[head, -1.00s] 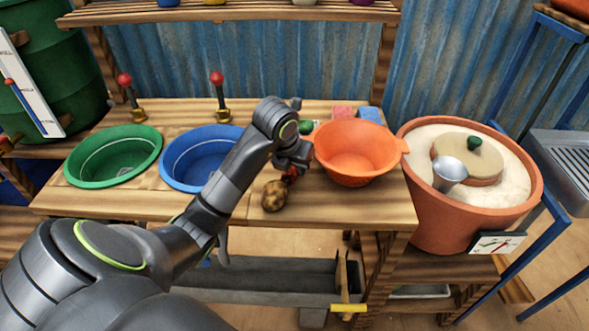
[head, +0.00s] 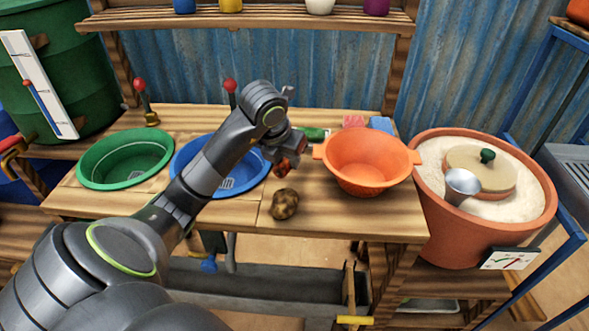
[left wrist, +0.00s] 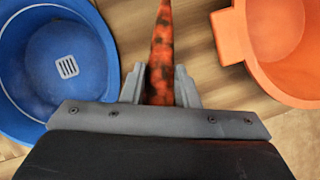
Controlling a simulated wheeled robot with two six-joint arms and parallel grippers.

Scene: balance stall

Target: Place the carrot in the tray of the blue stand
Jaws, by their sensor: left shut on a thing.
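My left gripper (head: 284,166) is shut on the carrot (left wrist: 161,50), which is orange with dark blotches. In the left wrist view the carrot sticks out between the two fingers (left wrist: 160,88), pointing away from the wrist. In the head view the gripper is above the wooden counter, between the blue basin and the orange bowl, and mostly hides the carrot. A blue-framed stand (head: 548,97) is at the right edge, with a grey ribbed metal tray (head: 572,163) partly cut off by the picture. My right gripper is not in view.
A blue basin (head: 180,160) and a green basin (head: 85,165) are set in the counter. A brown potato (head: 285,204) lies at its front. An orange bowl (head: 370,175) and a sand-filled clay pot (head: 440,225) stand between the gripper and the stand.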

